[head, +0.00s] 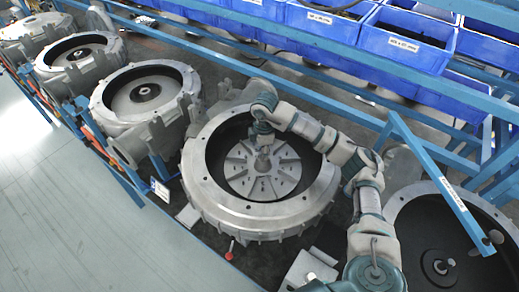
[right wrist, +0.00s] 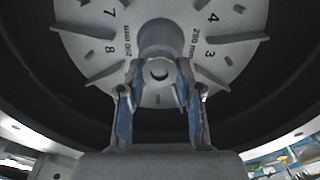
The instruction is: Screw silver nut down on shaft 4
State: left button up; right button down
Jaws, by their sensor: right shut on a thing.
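My right gripper (head: 264,152) reaches down into the open blower housing (head: 208,205) in the middle of the head view. It is at the hub of the pale, numbered bladed disc (head: 240,181). In the right wrist view the two blue-padded fingers (right wrist: 160,85) stand on either side of the grey shaft end (right wrist: 160,70) and are shut on the silver nut. The fingers hide much of the nut, and its thread and seating cannot be made out. My left gripper is in neither view.
More open housings stand to the left (head: 145,92) and at the lower right (head: 440,265). Blue bins (head: 400,48) and blue frame rails (head: 420,160) lie behind and to the right. A red-knobbed lever (head: 229,254) is in front. The grey floor at left is clear.

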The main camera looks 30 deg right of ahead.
jog(key=m, duration=0.3)
jog(key=shift+s+d+f+m+p, duration=0.15)
jog(key=shift+d+f+m+p, duration=0.25)
jog(key=c, duration=1.1)
grip_release()
jog(key=shift+o, duration=0.2)
jog(key=shift+s+d, duration=0.15)
jog(key=shift+d, duration=0.15)
